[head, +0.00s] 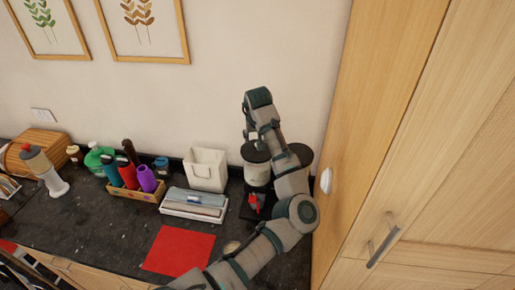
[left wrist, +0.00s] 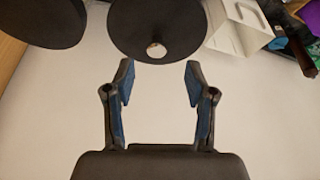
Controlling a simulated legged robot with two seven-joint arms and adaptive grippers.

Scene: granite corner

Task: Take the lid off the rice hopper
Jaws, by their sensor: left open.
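A pale hopper (head: 257,175) with a dark round lid (head: 256,152) stands on the dark counter near the wall. The lid also shows at the top of the left wrist view (left wrist: 157,18), with a small pale round spot near its edge. My left gripper (head: 251,133) is above the lid, beside the wall. In the left wrist view the open, empty fingers (left wrist: 158,75) point toward the lid, which appears apart from them. My arm hides part of the hopper's right side. My right gripper is out of view.
A second dark round top (head: 301,153) stands close on the right, partly behind my arm. A white bag (head: 205,168) and a box (head: 194,204) are on the left. A small red object (head: 256,203) is in front. A tall wooden cabinet (head: 385,130) bounds the right.

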